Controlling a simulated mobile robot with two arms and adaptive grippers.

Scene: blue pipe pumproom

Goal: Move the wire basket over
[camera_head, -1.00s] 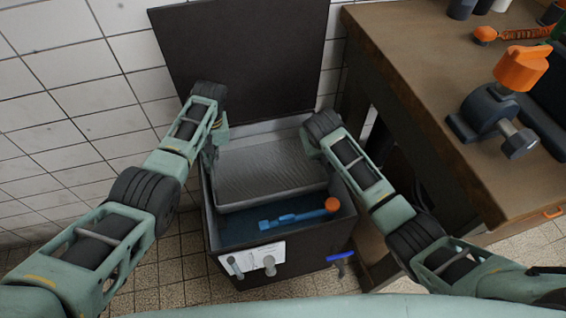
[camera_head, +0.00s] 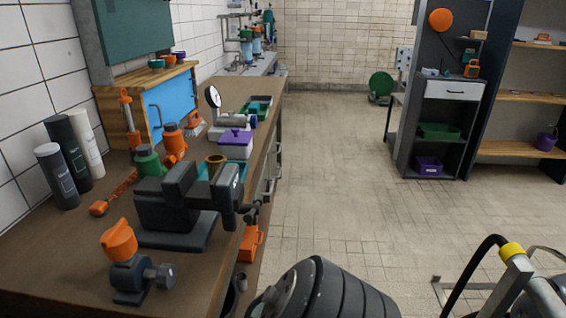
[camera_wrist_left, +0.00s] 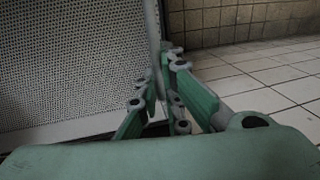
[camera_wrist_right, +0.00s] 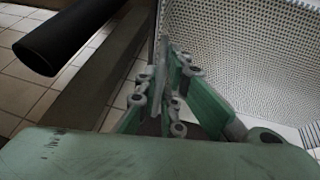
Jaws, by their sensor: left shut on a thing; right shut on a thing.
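The wire basket (camera_wrist_left: 70,60) is a pale grey, finely perforated mesh box with a light rim. It fills the left of the left wrist view and the upper right of the right wrist view (camera_wrist_right: 245,45). My left gripper (camera_wrist_left: 165,72) is shut on one edge of its wall. My right gripper (camera_wrist_right: 163,75) is shut on another edge of its wall. The fingers partly cover the gripped edges. The basket and both grippers are outside the head view.
Tiled floor (camera_head: 335,190) lies open in the middle. A dark shelf unit (camera_head: 440,105) stands at the back right. A black tube (camera_wrist_right: 65,40) is near my right gripper.

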